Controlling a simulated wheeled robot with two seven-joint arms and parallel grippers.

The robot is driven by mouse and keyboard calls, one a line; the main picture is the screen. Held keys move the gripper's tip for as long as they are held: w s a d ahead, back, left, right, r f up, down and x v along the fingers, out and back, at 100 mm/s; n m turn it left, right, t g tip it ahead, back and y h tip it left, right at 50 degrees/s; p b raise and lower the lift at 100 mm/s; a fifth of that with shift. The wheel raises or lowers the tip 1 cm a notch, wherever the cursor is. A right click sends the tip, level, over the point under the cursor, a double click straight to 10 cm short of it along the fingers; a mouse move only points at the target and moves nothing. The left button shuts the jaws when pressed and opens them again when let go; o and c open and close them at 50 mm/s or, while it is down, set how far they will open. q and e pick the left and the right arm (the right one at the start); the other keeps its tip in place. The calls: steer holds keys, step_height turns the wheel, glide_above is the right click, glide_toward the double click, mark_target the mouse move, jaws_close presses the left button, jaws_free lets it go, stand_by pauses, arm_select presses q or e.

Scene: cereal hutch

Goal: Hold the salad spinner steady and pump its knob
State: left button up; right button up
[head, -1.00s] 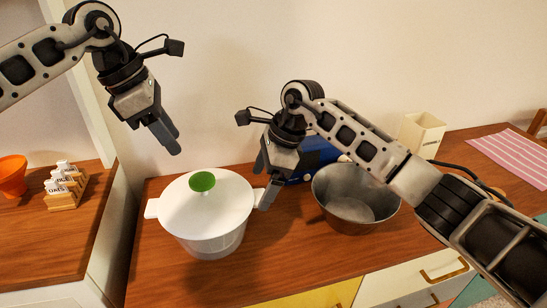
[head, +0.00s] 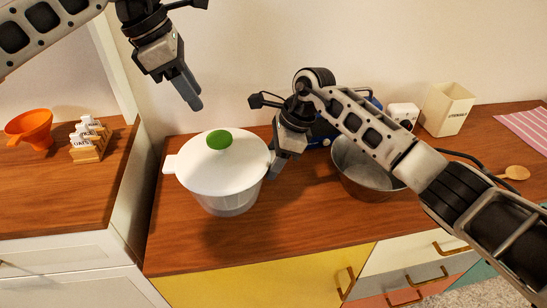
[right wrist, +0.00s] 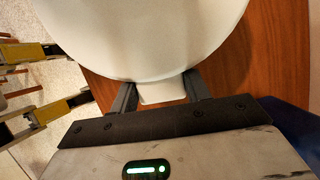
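The salad spinner is a white round pot with a white lid (head: 208,172) and a green knob (head: 219,140) on top. It stands upright on the wooden counter, and its lid and side also show in the right wrist view (right wrist: 140,35). My right gripper (head: 281,166) is at the spinner's right handle.
A metal pot (head: 362,174) stands right of the spinner, partly behind my right arm. An orange funnel (head: 30,128) and a small rack of jars (head: 88,143) are on the left counter.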

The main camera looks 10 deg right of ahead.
stand_by(0.3)
arm_select(q)
steer(key=shift+d, duration=0.1)
jaws_close()
steer(key=shift+w+d+f+m+t+y, duration=0.1)
steer(key=shift+d+f+m+t+y, duration=0.55)
steer(key=shift+m, duration=2.5)
steer(key=shift+w+d+f+m+y, duration=0.1)
steer(key=shift+d+f+m+y, duration=0.5)
steer(key=shift+f+m, duration=1.75)
steer(key=shift+w+d+f+m+t+y, duration=0.1)
steer(key=shift+d+f+m+t+y, duration=0.55)
steer(key=shift+m, duration=3.25)
steer(key=shift+a+r+g, duration=0.2)
steer(key=shift+a+g, duration=0.1)
